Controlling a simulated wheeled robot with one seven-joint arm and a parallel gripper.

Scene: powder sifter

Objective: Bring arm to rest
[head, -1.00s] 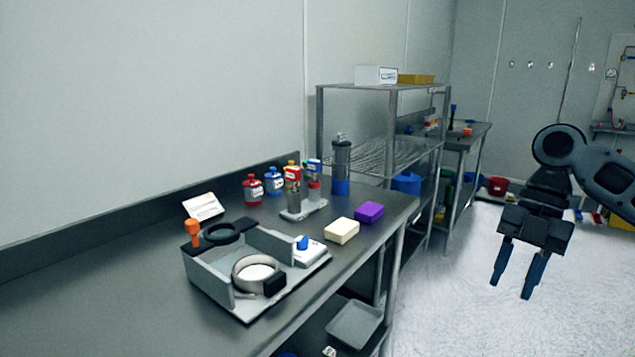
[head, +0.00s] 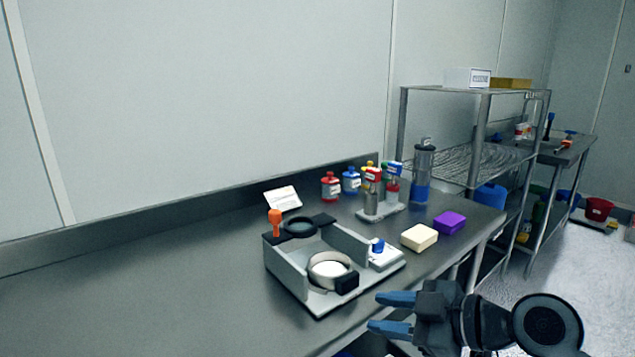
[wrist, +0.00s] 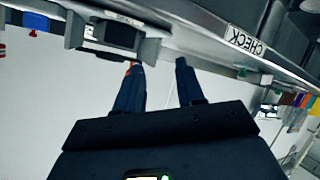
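My gripper (head: 386,313) is in front of the metal table's edge at the lower right of the head view. Its two blue fingers point left and are apart, with nothing between them. In the wrist view my gripper (wrist: 160,80) also shows open and empty. The powder sifter station (head: 318,308), a grey tray with walls, stands on the table to the left of and beyond my gripper. It holds a ring-shaped sieve (head: 331,258) with a black handle, a dark ring (head: 299,226) and an orange-topped tool (head: 275,221).
The metal table (head: 150,290) is bare at left. A cream block (head: 419,237), a purple block (head: 449,223), a rack of bottles (head: 377,214) and a grey-blue cylinder (head: 422,175) stand at right. A wire shelf (head: 470,160) is behind. Open floor (head: 560,270) lies to the right.

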